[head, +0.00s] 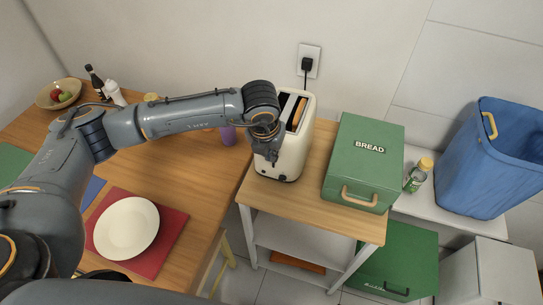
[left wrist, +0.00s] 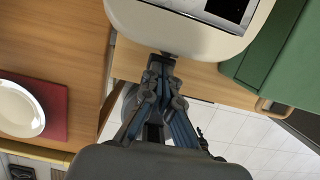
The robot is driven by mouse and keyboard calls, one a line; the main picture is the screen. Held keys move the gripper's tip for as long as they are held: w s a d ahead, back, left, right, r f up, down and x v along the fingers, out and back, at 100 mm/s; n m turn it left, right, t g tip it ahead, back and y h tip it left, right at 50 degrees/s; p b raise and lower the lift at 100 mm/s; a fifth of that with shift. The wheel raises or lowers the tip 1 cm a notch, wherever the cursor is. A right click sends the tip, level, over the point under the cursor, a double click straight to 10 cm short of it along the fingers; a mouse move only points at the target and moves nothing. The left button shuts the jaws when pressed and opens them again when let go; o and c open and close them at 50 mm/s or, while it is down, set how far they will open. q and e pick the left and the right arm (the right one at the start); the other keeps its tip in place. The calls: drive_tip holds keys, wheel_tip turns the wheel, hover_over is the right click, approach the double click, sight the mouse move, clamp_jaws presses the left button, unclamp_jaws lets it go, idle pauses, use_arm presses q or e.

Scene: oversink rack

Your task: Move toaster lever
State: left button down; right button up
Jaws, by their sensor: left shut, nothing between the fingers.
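The cream toaster (head: 292,160) stands upright on a small wooden-topped shelf unit, with a brown slice showing in one of its top slots. In the left wrist view the toaster (left wrist: 185,35) fills the top of the picture. My left gripper (head: 272,158) is at the toaster's front end, fingers pointing down. In the left wrist view its fingertips (left wrist: 162,62) are closed together right at the toaster's lower edge, with nothing between them. A small dark piece shows just past the tips, perhaps the lever; the lever is not clearly visible. My right gripper is not in view.
A green bread box (head: 362,155) stands right of the toaster. A black plug (head: 307,64) is in the wall outlet behind. A blue bin (head: 490,165) is far right.

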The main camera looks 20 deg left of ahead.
use_arm(q)
drive_tip(key=s+f+b, duration=0.3)
drive_tip(key=shift+a+f, duration=0.1)
idle(0.6)
drive_tip(key=v, duration=1.2)
